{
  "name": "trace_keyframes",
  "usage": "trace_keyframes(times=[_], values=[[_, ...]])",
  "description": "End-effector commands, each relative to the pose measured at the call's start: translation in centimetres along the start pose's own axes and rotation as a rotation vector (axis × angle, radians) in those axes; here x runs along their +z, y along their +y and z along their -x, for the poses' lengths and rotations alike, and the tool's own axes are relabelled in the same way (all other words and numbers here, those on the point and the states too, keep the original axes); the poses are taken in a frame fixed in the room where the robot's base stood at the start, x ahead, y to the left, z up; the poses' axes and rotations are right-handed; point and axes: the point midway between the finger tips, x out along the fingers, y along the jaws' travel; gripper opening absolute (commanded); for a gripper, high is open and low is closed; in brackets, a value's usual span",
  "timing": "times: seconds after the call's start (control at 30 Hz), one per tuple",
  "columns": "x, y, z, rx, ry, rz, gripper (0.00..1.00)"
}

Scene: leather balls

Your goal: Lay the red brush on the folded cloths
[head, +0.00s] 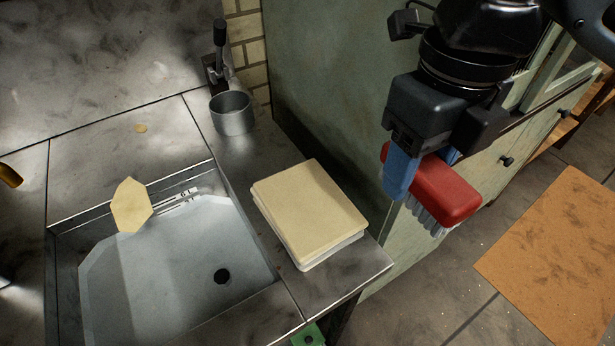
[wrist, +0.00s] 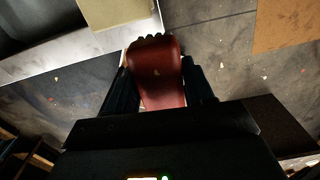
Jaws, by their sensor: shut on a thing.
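The red brush (head: 444,190) has a red back and pale bristles that point down. My gripper (head: 420,172) is shut on it, with a blue finger on its near side, and holds it in the air right of the counter. In the wrist view the red brush (wrist: 156,72) sits between the two dark fingers. The folded cloths (head: 310,210) are a cream, squarish stack on the metal counter, left of my gripper and apart from the brush. A corner of the folded cloths (wrist: 115,10) shows at the top of the wrist view.
A metal sink (head: 170,270) with a cream sponge-like piece (head: 131,205) at its edge lies left of the cloths. A grey metal cup (head: 232,113) stands behind them. A green cabinet (head: 330,70) rises at the back. An orange mat (head: 555,255) lies on the floor at right.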

Motion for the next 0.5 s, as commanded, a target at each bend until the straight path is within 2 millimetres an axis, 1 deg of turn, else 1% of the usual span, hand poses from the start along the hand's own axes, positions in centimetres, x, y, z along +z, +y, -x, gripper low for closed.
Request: trace_keyframes(times=[0.07,0.17,0.27,0.5], values=[[-0.5,0.2,-0.1,0.0,-0.001,0.048,0.28],[0.1,0.9,-0.7,0.001,0.0,0.071,0.28],[1.4,2.1,-1.7,0.001,0.001,0.073,0.28],[5.4,5.2,-4.6,0.001,0.001,0.069,0.28]])
